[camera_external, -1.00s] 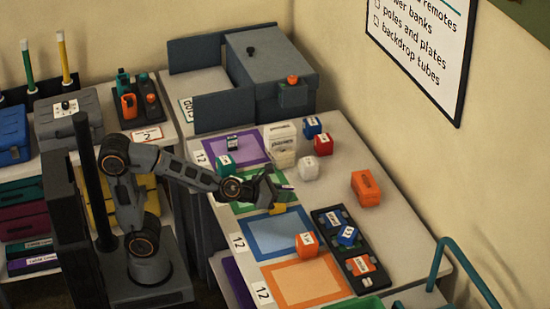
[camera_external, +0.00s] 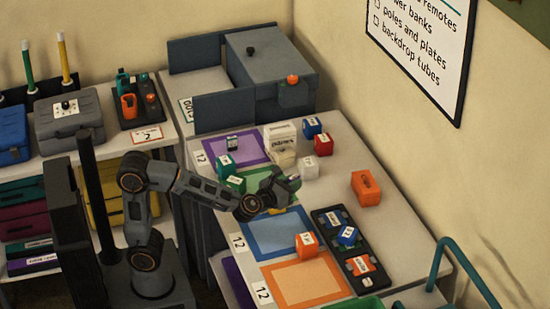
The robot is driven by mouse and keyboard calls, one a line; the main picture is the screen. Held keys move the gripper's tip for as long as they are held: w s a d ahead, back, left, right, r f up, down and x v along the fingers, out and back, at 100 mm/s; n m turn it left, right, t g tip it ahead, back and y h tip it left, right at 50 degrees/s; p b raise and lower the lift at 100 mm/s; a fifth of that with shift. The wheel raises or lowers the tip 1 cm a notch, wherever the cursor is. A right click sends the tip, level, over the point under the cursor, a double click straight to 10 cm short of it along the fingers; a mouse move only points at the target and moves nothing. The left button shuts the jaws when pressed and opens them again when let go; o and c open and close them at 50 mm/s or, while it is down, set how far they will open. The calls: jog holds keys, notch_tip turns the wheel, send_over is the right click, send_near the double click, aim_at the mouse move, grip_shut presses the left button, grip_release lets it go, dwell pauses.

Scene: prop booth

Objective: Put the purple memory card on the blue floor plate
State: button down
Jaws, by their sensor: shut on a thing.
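The blue floor plate (camera_external: 268,240) lies on the table between a green plate (camera_external: 258,180) and an orange plate (camera_external: 300,284). Most of its surface is bare. My gripper (camera_external: 288,186) is above the right side of the green plate, up and back from the blue plate. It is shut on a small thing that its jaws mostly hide. This seems to be the purple memory card, though its colour is hard to make out here. No other purple card shows on the table. A small yellow thing (camera_external: 276,211) is just below my gripper, partly hidden.
An orange block (camera_external: 307,245) stands at the blue plate's right edge. A dark tray (camera_external: 333,217) with several coloured items lies to the right. Green blocks (camera_external: 225,165), a white block (camera_external: 309,167) and a red block (camera_external: 323,144) stand farther back. An orange block (camera_external: 367,187) stands right.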

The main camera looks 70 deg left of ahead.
jog(key=w+f, duration=0.2)
jog(key=w, duration=0.3)
jog(key=b, duration=0.1)
send_over(320, 216)
jog(key=f, duration=0.5)
jog(key=shift+s+f, duration=0.2)
jog(key=shift+f, duration=0.1)
jog(key=shift+w+f, duration=0.2)
jog(key=shift+f, duration=0.15)
jog(key=shift+f+b, duration=0.35)
jog(key=shift+f, duration=1)
jog(key=shift+f+b, duration=0.55)
jog(key=shift+b, duration=0.55)
jog(key=c, duration=1.1)
grip_release()
jog(key=shift+r, duration=0.15)
